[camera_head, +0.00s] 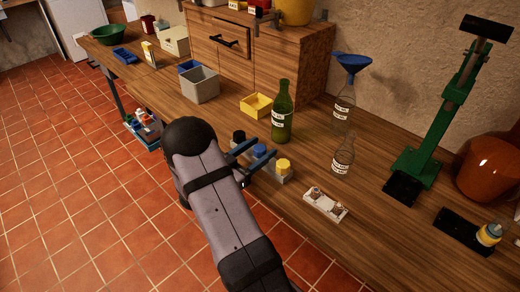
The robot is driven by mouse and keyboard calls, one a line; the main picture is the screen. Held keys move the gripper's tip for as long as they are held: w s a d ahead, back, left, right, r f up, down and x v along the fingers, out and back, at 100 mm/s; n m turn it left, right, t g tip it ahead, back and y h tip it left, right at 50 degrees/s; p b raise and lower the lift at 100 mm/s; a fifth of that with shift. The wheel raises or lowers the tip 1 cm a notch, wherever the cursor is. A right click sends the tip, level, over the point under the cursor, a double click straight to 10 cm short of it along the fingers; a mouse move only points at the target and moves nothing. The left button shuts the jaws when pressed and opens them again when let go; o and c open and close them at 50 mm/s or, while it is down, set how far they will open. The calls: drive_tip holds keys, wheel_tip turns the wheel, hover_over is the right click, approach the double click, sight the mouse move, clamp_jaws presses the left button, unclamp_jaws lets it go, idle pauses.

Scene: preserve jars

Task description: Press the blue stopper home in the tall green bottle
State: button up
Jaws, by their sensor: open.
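The tall green bottle (283,108) stands upright on the wooden workbench, with a pale label low on its side. No blue stopper shows at its mouth. The blue stopper (259,150) sits in a small grey rack (281,179), between a black stopper (239,136) and a yellow stopper (283,165). My gripper (265,148) is open, with its dark fingers reaching in from the left on either side of the blue stopper. I cannot tell whether they touch it. My arm hides part of the rack.
A clear bottle with a blue funnel (351,63) and a shorter clear bottle (343,157) stand right of the green bottle. A yellow bin (257,105) stands to its left. A white tray (326,205) lies near the front edge. A green press (440,115) stands farther right.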

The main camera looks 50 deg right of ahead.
sight(260, 148)
drive_tip(key=shift+d, duration=0.25)
drive_tip(key=c, duration=1.1)
drive_tip(key=shift+r, duration=0.15)
drive_tip(key=shift+r+b, duration=0.3)
drive_tip(key=shift+r, duration=4.6)
